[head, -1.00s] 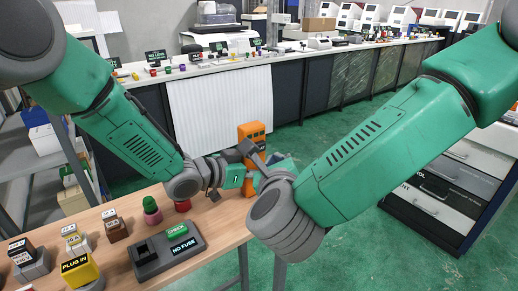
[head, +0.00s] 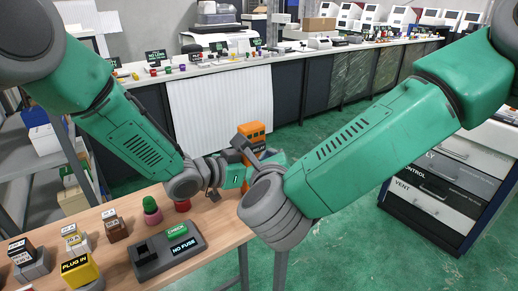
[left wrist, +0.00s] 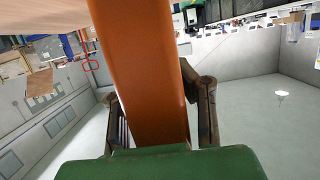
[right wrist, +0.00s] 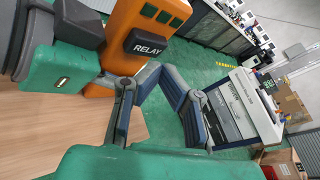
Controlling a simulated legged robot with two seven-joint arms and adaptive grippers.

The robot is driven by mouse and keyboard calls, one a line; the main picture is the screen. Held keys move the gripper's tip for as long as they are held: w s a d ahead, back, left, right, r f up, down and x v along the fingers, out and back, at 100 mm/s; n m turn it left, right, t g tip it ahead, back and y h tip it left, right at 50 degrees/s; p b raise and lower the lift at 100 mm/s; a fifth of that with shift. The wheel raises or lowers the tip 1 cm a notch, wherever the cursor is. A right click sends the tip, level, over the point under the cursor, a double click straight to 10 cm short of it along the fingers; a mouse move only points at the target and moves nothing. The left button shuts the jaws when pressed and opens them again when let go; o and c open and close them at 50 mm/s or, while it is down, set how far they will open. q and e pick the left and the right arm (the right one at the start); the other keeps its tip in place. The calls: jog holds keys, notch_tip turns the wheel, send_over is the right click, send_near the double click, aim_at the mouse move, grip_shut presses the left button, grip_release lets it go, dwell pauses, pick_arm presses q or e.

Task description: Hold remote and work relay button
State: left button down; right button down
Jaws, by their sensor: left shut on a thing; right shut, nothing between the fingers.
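The orange remote (head: 256,131) stands near the far right edge of the wooden table in the head view. Its dark RELAY button (right wrist: 147,47) faces the right wrist camera. In the left wrist view the remote's orange body (left wrist: 140,70) fills the space between the fingers of my left gripper (left wrist: 158,95), which is shut on it. My right gripper (right wrist: 160,66) is shut and empty. Its fingertips are close beside the RELAY button in the right wrist view; I cannot tell whether they touch it. In the head view my right wrist hides most of that gripper.
The wooden table holds a black NO FUSE box (head: 168,247) with a green CHECK button (head: 178,230), a yellow PLUG IN block (head: 79,269), a red button (head: 183,205) and several small blocks. A drawer cabinet (head: 440,185) stands right. Green floor lies between.

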jog(key=shift+w, duration=0.1)
dwell(0.7)
jog(key=shift+w+a, duration=0.2)
jog(key=shift+a, duration=0.05)
jog(key=shift+w+a, duration=0.25)
jog(key=shift+w, duration=0.1)
dwell(0.8)
dwell(0.3)
jog(key=shift+s+d+r, duration=0.1)
jog(key=shift+s+d, duration=0.4)
jog(key=shift+s, duration=0.2)
jog(key=s+d, duration=0.1)
jog(key=s, duration=0.1)
jog(key=s+d, duration=0.2)
dwell(0.3)
dwell(0.5)
